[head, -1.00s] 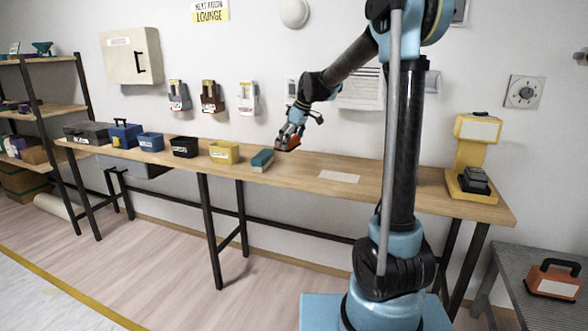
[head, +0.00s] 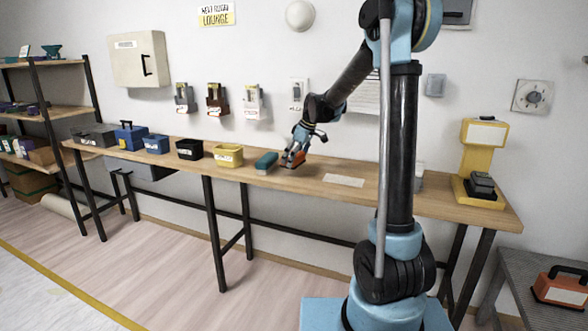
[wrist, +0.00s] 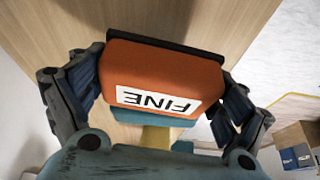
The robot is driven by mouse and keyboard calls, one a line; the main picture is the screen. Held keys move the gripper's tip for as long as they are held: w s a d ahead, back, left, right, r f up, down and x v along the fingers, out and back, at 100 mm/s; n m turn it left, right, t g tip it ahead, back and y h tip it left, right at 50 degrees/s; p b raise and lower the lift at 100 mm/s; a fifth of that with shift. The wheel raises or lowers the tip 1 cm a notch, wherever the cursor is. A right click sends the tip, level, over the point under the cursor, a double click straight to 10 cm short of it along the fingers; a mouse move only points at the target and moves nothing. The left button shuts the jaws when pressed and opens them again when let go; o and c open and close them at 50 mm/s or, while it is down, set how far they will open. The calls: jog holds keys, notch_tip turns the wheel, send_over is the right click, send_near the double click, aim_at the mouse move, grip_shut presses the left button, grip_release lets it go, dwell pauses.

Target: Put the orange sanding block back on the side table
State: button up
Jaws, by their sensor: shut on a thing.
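The orange sanding block (wrist: 165,75), with a white "FINE" label and a dark base, is between the two fingers of my gripper (wrist: 162,95) in the wrist view. The fingers press on its two sides. In the head view my gripper (head: 293,157) holds the block (head: 298,159) low at the wooden bench (head: 225,172), just right of a teal block (head: 266,161). I cannot tell whether it touches the bench top. A grey side table (head: 512,268) stands at the lower right, with an orange case (head: 561,290) on it.
A white sheet (head: 344,180) lies right of my gripper. A yellow stand (head: 481,160) is at the bench's right end. My arm column stands in front of the bench.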

aim_at(294, 173)
jog(key=shift+f, duration=1.7)
jog(key=shift+f, duration=0.35)
jog(key=o, duration=0.8)
jog(key=shift+r, duration=0.1)
jog(key=s+v, duration=0.1)
jog(key=v, duration=1.7)
jog(key=s+d+f+m+h, duration=0.1)
jog(key=s+d+f+m, duration=0.2)
jog(key=s, duration=0.4)
jog(key=s+d+f+m, duration=0.2)
jog(key=s+d, duration=0.3)
jog(key=s, duration=0.2)
jog(key=s+d+f+m+h, duration=0.1)
jog(key=s+d+f+m, duration=0.15)
jog(key=s, duration=0.45)
jog(key=s+d+f+m, duration=0.1)
jog(key=s+d+f, duration=0.1)
jog(key=s+f, duration=0.2)
jog(key=s+d+f+m+h, duration=0.1)
jog(key=s+d+f+m, duration=0.1)
jog(key=s+f, duration=0.3)
jog(key=s+d+f+m+h, duration=0.1)
jog(key=s+d+f+m, duration=0.1)
jog(key=s+f, duration=0.3)
jog(key=shift+s+d, duration=0.75)
jog(key=shift+s, duration=0.3)
